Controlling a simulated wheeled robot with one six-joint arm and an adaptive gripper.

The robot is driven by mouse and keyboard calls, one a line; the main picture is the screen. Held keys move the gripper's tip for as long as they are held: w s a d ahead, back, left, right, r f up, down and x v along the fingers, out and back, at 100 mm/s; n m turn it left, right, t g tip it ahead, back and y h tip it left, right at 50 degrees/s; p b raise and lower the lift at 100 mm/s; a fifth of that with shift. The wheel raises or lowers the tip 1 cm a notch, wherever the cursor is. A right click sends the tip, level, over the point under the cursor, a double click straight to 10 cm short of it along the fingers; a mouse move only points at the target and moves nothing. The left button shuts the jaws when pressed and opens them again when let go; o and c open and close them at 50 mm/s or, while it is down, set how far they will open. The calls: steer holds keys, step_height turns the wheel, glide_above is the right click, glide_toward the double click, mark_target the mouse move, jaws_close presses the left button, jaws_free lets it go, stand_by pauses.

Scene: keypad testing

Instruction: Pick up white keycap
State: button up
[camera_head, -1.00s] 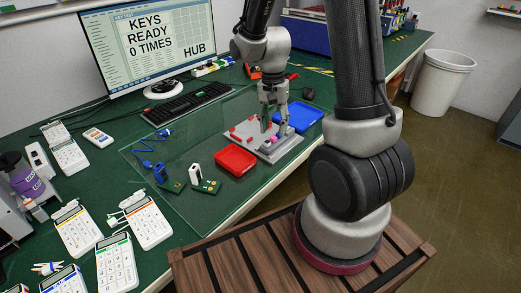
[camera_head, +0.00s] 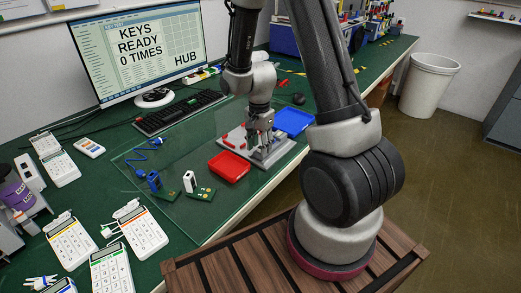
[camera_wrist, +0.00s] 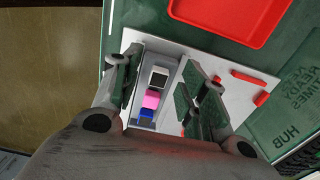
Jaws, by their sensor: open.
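In the wrist view a white keycap (camera_wrist: 160,77) sits in a grey channel of a pale plate (camera_wrist: 222,91), in a row with a pink keycap (camera_wrist: 151,100) and a blue keycap (camera_wrist: 146,115). My gripper (camera_wrist: 161,72) is open, one finger left of the row and the other to its right. The white keycap lies between the fingers, with visible gaps on both sides. In the head view my gripper (camera_head: 260,143) points down over the plate and hides the keycaps.
A red tray (camera_head: 229,167) lies just left of the plate and a blue tray (camera_head: 294,122) to its right. Red pieces (camera_wrist: 250,77) lie on the plate's right part in the wrist view. A keyboard (camera_head: 181,112) and monitor (camera_head: 140,48) stand behind.

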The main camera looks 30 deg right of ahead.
steer(key=shift+f, duration=0.1)
steer(key=shift+c, duration=0.2)
steer(key=c, duration=0.7)
steer(key=shift+c, duration=0.2)
step_height(320, 180, up, 15)
stand_by(0.4)
